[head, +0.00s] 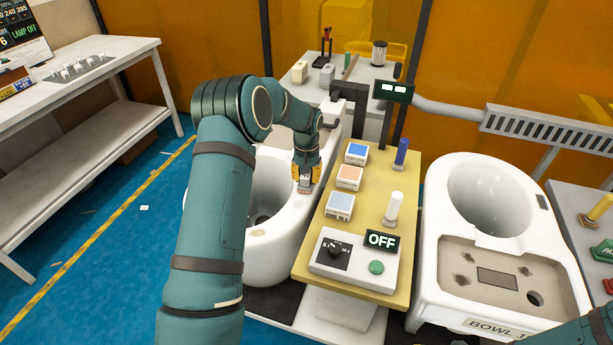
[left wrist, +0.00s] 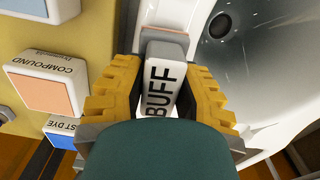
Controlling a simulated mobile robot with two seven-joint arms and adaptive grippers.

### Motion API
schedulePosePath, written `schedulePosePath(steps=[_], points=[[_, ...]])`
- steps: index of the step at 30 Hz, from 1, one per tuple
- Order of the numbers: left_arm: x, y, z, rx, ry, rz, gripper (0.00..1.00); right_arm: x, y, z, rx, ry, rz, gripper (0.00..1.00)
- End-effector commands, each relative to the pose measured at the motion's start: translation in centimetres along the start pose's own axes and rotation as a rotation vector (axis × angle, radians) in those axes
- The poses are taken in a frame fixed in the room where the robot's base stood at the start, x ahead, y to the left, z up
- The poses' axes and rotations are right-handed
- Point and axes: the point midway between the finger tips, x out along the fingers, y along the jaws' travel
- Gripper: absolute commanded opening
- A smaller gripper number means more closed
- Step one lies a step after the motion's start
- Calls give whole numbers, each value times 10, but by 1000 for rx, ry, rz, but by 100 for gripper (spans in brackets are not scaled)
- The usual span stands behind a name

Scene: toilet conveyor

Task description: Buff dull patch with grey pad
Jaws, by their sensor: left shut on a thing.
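My left gripper (head: 307,174) has yellow ridged fingers and is shut on the grey pad, a block whose white face reads BUFF (left wrist: 160,88). In the head view the grey pad (head: 304,187) hangs at the right rim of the left white bowl (head: 284,240). I cannot tell whether the pad touches the rim. In the left wrist view the bowl's inside (left wrist: 262,75) lies right of the pad, with a dark drain hole and greyish, white-specked shading. I cannot tell whether that shading is the dull patch. My right gripper is out of view.
A yellow bench (head: 370,220) right of the bowl carries labelled blocks, including COMPOUND (left wrist: 48,80), a blue post (head: 401,152), a white post (head: 394,208) and a control box (head: 345,262) reading OFF. A second white bowl (head: 440,250) stands further right. Blue floor lies open at left.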

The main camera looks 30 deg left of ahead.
Motion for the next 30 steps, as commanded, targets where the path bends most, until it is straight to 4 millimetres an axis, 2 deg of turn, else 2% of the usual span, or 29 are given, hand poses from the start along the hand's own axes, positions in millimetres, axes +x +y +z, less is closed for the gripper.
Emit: schedulePosePath(steps=[3, 15, 26, 30], points=[[-16, 0, -1, -1, 4, 1, 0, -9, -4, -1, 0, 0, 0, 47], [-52, 0, -1, -1, 4, 1, 0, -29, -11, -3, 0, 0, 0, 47], [-53, 0, -1, 0, 4, 1, 0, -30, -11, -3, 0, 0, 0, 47], [-60, 0, -1, 0, 5, 1, 0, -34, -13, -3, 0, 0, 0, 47]])
